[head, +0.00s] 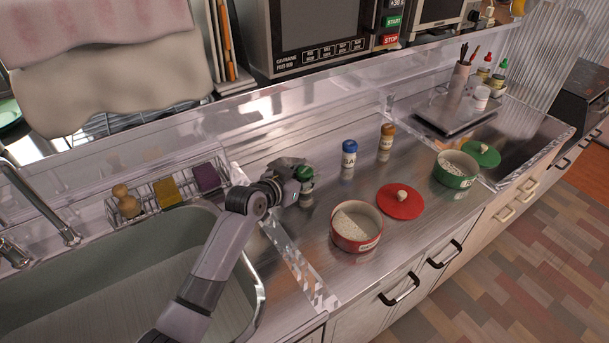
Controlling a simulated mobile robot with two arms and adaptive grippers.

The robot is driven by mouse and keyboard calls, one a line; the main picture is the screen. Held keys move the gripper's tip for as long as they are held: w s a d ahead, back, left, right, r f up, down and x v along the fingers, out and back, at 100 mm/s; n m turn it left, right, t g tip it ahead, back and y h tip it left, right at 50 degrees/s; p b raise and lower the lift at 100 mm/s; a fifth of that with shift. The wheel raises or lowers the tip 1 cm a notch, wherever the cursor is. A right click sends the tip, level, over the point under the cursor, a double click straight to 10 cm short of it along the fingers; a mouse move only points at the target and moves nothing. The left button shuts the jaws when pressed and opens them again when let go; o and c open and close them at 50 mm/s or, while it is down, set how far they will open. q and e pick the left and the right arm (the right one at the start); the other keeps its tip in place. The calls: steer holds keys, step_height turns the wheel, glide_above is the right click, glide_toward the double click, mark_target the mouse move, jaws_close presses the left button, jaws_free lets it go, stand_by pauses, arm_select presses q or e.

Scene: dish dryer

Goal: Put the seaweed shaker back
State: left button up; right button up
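A shaker with a green cap (305,173) stands upright at the left end of the counter row. It is likely the seaweed shaker, but its label cannot be read. My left gripper (298,179) is at this shaker, its fingers close around or against its upper part. Whether they are shut on it cannot be told, as the gripper partly hides it. A blue-capped shaker (348,161) and an orange-brown-capped shaker (386,143) stand upright to the right, apart from it. My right gripper is not in view.
A red open pot (357,237) with white contents and its red lid (400,203) lie in front. A green pot (456,180) and green lid (481,154) are farther right. The sink (232,318) and a sponge rack (147,208) are left. A raised shelf (330,88) runs behind.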

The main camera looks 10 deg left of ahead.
arm_select(q)
steer(key=o, duration=0.3)
steer(key=shift+r, duration=0.1)
steer(key=shift+s+r, duration=0.1)
steer(key=v, duration=1.2)
